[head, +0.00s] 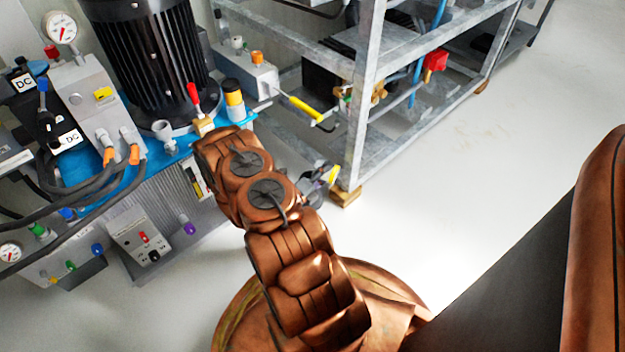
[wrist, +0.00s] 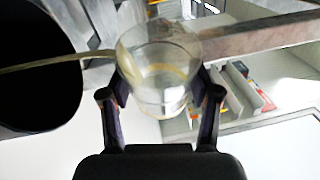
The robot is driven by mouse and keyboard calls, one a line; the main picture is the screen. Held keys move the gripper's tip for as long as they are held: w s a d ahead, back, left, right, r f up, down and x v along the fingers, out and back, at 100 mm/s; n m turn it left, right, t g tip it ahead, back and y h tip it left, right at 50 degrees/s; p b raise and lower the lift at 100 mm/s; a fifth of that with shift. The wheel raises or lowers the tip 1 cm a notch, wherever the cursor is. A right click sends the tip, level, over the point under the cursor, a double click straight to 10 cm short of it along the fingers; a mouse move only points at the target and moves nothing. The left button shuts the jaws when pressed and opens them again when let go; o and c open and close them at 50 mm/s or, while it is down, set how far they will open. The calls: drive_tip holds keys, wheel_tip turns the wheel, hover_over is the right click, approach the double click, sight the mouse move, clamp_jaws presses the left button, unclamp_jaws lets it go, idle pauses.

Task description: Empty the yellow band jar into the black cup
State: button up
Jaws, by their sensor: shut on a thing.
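My gripper (wrist: 160,95) is shut on a clear, see-through jar (wrist: 160,58) with a faint yellowish ring, held between its two dark fingers. I cannot tell what is inside it. In the head view my gripper (head: 318,184) is partly hidden behind my copper arm, beside the rack's corner post, and a yellow patch of the jar (head: 333,175) shows at it. I cannot pick out the black cup for certain. A large black rounded shape (wrist: 35,85) fills the left of the wrist view, with a thin tan line across it towards the jar.
A pump bench with a black finned motor (head: 150,55), gauges and hoses stands at the left. A dark-topped container with a yellow band (head: 233,98) stands on its blue edge. A grey metal rack (head: 362,90) stands behind my gripper. The floor at the right (head: 480,190) is clear.

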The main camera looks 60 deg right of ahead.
drive_tip(key=shift+w+r+n, duration=0.1)
drive_tip(key=shift+r+n, duration=0.05)
drive_tip(key=shift+n, duration=0.35)
drive_tip(key=shift+w+f+n+h+b, duration=0.15)
drive_tip(key=shift+f+n+h+b, duration=0.15)
drive_tip(key=shift+n+h+b, duration=0.25)
idle(0.5)
